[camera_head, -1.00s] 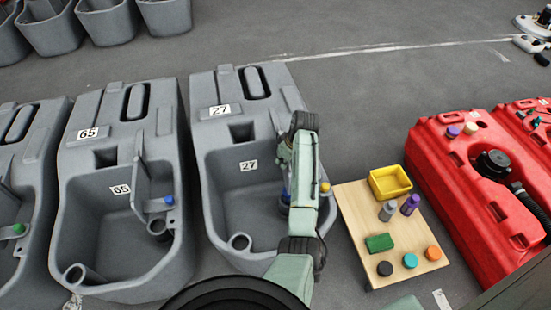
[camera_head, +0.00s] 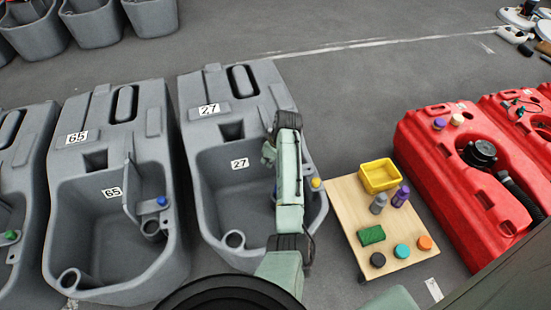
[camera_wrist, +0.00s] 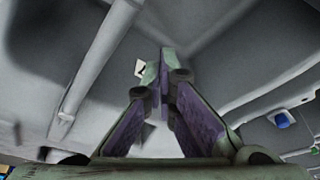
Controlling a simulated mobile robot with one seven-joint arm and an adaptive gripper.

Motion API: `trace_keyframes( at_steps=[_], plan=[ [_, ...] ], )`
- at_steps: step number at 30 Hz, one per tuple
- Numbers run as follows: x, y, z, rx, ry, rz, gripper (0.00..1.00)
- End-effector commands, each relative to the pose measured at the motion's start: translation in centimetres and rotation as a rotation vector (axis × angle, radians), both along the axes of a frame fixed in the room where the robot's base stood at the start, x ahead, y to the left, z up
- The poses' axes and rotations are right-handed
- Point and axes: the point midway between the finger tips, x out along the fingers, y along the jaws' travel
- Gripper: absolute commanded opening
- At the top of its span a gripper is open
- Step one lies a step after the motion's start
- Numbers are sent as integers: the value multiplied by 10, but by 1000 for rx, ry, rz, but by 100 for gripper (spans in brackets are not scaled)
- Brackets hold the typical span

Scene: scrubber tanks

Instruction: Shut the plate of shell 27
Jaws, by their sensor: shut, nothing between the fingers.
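Shell 27 (camera_head: 222,82) is a grey tank shell with two "27" labels and an open basin at its front. My arm hangs over the right part of this basin and covers much of it. I cannot make out the plate of shell 27 in the head view. A yellow knob (camera_head: 316,184) sits on the right side of the shell. In the wrist view my gripper (camera_wrist: 168,58) is shut and empty, with grey surfaces around it. A blue knob (camera_wrist: 282,120) shows at the right there. I cannot tell whether the fingers touch anything.
Shell 65 (camera_head: 122,110) stands to the left, with its plate (camera_head: 131,190) upright beside a blue knob (camera_head: 162,201). A low wooden table (camera_head: 352,208) with a yellow bin (camera_head: 379,176) and small parts stands right. A red tank (camera_head: 432,150) lies beyond it. Grey floor is clear behind.

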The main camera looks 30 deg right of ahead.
Motion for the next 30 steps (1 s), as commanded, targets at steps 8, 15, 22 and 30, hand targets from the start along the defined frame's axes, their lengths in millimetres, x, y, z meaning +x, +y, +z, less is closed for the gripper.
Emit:
trace_keyframes(
  at_steps=[8,15,22,30],
  plan=[
    [4,-5,48,-3,-5,-2,0],
    [2,-15,84,-1,-3,-1,0],
    [1,-18,94,0,-1,0,0],
    [36,14,113,-42,-92,27,0]
  ],
)
